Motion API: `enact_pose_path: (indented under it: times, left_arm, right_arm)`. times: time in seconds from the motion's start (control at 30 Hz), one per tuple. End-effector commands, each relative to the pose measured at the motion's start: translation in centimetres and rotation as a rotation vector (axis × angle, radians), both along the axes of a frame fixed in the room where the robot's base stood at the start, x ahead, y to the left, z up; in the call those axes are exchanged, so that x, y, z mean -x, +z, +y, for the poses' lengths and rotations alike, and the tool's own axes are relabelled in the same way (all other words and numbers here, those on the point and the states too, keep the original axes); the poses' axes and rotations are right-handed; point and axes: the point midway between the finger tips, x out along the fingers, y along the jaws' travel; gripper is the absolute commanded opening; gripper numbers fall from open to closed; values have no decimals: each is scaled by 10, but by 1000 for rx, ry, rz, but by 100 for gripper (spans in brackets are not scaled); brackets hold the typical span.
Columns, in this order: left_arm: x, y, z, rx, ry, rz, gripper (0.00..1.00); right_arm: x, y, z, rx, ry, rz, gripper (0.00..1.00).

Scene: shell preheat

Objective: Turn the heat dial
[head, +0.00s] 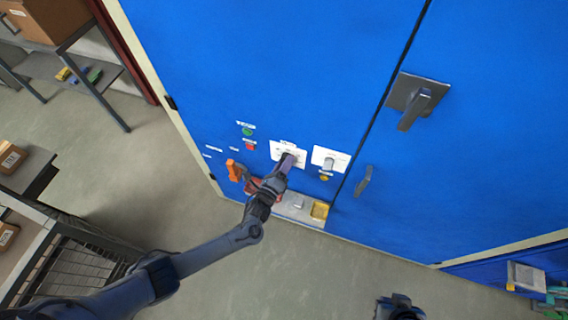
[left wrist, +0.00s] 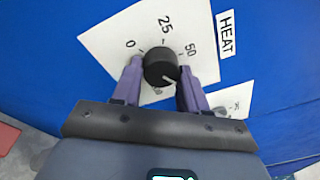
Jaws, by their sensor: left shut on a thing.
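The heat dial (left wrist: 162,66) is a round black knob on a white plate (left wrist: 112,38) marked 0, 25 and 50, with a HEAT label (left wrist: 227,34) beside it. A white mark shows at the knob's lower right edge, away from the printed numbers. My left gripper (left wrist: 160,70) is shut on the dial, with one purple finger on each side of it. In the head view my left gripper (head: 287,164) is at the white plate (head: 299,152) on the blue cabinet front and hides the dial.
A second white plate (head: 318,154) with a grey switch is close on the right. Green (head: 247,132) and red (head: 250,146) buttons and an orange part (head: 234,171) are on the left. A ledge with a yellow block (head: 320,210) is below. A door handle (head: 414,107) is farther right.

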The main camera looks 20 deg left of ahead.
Motion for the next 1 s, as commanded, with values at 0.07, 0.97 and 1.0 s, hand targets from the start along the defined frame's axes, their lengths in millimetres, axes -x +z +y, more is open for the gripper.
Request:
enact_pose_path:
  times: [0.07,0.97,1.0]
  left_arm:
    - [0,-1,0,0,-1,3,44]
    - [57,-1,5,1,-2,5,68]
    - [64,-1,6,1,-1,3,68]
  right_arm:
    - [0,0,0,0,0,0,0]
    - [0,6,-2,9,6,0,0]
    - [0,7,-2,8,6,0,0]
